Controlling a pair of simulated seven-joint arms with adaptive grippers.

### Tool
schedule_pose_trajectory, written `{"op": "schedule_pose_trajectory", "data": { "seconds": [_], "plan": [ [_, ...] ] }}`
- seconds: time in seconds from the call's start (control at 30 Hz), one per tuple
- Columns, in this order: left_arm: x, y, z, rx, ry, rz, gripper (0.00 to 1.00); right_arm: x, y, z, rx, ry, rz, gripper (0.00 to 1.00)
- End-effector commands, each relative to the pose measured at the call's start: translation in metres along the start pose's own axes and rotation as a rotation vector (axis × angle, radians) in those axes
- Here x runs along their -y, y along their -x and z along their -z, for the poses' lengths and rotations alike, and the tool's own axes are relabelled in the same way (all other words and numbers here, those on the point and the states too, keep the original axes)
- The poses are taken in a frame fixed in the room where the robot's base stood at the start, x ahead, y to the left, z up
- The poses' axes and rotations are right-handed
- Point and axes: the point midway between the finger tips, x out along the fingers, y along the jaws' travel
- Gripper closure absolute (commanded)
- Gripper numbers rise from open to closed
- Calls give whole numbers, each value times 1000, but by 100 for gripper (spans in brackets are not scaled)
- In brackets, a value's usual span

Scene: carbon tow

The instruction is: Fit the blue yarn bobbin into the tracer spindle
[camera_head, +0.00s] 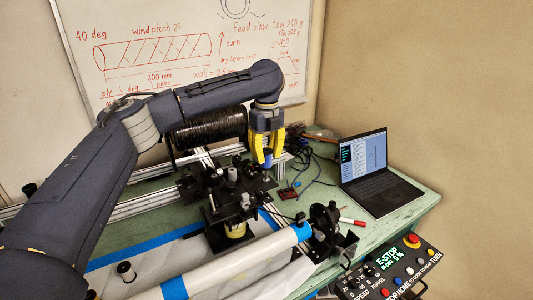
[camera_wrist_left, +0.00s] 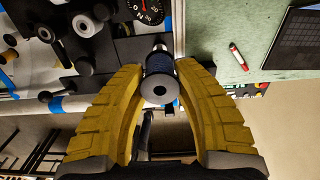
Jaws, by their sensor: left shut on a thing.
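My left gripper (camera_head: 267,154) has yellow fingers and hangs upright over the right end of the black winding carriage (camera_head: 232,190). It is shut on the blue yarn bobbin (camera_head: 267,160), whose blue lower part shows between the fingertips. In the left wrist view the bobbin (camera_wrist_left: 158,66) sits between the yellow fingers, with its grey, holed end flange facing the camera. Several black and grey rollers and posts show on the carriage; I cannot tell which is the tracer spindle. Whether the bobbin touches anything below is hidden. My right gripper is not in view.
A white tube (camera_head: 235,262) with blue tape bands lies in front of the carriage. A black carbon spool (camera_head: 210,128) stands behind it. A laptop (camera_head: 375,175), red marker (camera_head: 352,222) and control box (camera_head: 390,272) are to the right.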

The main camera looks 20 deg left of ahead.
Motion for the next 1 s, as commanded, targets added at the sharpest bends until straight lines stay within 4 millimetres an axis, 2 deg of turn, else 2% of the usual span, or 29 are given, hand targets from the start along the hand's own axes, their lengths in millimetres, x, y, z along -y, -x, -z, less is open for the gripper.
{"op": "schedule_pose_trajectory", "data": {
  "seconds": [1.0],
  "plan": [
    [0,-21,0,-1,0,0,96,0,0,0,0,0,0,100]
  ]
}}
